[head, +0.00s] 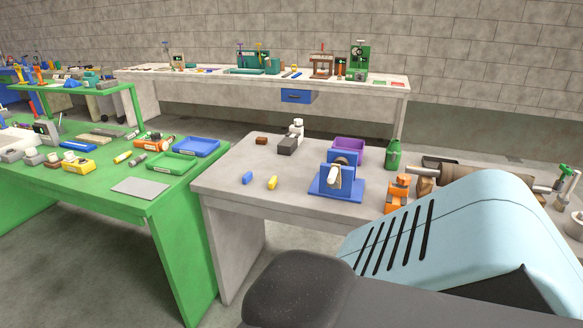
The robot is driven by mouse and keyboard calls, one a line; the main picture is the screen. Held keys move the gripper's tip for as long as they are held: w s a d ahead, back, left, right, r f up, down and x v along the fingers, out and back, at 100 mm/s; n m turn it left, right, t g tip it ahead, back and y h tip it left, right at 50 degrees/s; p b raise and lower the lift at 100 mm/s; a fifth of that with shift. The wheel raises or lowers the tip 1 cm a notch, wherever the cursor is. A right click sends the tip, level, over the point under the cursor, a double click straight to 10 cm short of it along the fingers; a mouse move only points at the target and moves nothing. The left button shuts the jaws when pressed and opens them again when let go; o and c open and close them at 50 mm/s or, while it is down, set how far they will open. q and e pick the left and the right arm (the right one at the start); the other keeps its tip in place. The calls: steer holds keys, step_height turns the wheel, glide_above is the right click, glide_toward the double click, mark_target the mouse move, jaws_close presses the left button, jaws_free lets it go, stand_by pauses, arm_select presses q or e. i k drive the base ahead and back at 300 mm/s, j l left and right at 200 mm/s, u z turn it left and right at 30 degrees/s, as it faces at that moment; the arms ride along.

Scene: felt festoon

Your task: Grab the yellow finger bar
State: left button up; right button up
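A small yellow bar (272,182) lies on the grey table (225,180) near its front edge. It looks like a short rounded piece. A similar blue bar (247,178) lies just to its left, apart from it. Neither of my grippers can be made out in the head view. A large light-blue and dark grey body, which may be part of my own arm, fills the lower right and hides the table's front right part.
Right of the yellow bar stands a blue fixture (337,184) with a cylinder. Behind are a purple bin (349,150) and a dark grey block (288,145). An orange device (397,193) stands further right. A green table (150,205) with trays adjoins on the left.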

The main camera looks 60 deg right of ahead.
mark_target(272, 183)
steer(key=z, duration=1.75)
